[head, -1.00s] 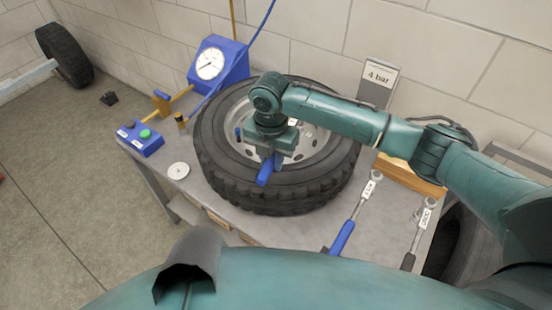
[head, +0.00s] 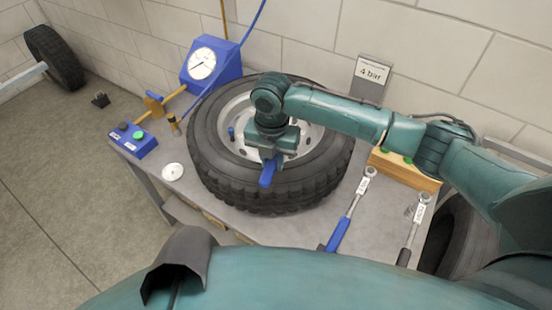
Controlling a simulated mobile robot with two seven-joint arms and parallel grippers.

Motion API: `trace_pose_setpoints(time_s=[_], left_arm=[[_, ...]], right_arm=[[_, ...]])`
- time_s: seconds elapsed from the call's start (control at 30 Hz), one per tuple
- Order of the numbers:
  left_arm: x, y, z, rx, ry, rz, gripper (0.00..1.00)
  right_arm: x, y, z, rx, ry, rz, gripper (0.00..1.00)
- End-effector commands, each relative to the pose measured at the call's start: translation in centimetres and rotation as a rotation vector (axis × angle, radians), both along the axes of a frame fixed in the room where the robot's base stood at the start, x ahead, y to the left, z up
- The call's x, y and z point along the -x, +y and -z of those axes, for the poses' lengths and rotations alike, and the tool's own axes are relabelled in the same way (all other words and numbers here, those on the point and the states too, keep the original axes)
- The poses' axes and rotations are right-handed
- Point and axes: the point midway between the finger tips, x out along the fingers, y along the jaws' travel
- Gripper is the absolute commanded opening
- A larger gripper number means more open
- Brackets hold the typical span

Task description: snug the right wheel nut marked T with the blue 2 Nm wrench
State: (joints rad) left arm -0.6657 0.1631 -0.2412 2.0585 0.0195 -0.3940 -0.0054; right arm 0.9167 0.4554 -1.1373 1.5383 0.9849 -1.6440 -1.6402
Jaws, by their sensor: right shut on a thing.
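A blue-handled wrench (head: 341,233) with a white tag lies on the table right of the tyre; the tag is too small to read surely. My right gripper (head: 268,158) is over the near side of the tyre (head: 215,179) lying flat on the table, shut on a blue piece (head: 267,174) that sticks out below the jaws. Whether this piece touches the tyre or rim I cannot tell. The pale rim (head: 237,118) is partly hidden by my right gripper and arm. I cannot make out a wheel nut marked T. My left gripper is not in view.
A dark-handled wrench (head: 408,245) lies at the table's right end, near a wooden block (head: 402,173). A blue gauge box (head: 226,64), a "4 bar" sign (head: 371,75), a blue button box (head: 135,143) and a pale disc (head: 172,172) surround the tyre. Another wheel (head: 52,58) stands far left.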

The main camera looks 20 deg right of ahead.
Motion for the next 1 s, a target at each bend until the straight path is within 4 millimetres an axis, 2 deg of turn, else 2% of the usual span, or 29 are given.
trace_pose_setpoints(time_s=[0.53,1.0], left_arm=[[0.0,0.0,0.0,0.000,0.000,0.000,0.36],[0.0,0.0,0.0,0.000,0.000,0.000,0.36]], right_arm=[[-1.2,1.7,-0.1,-0.001,-0.002,0.095,0.00],[-1.3,1.8,-0.1,-0.001,-0.002,0.110,0.00]])
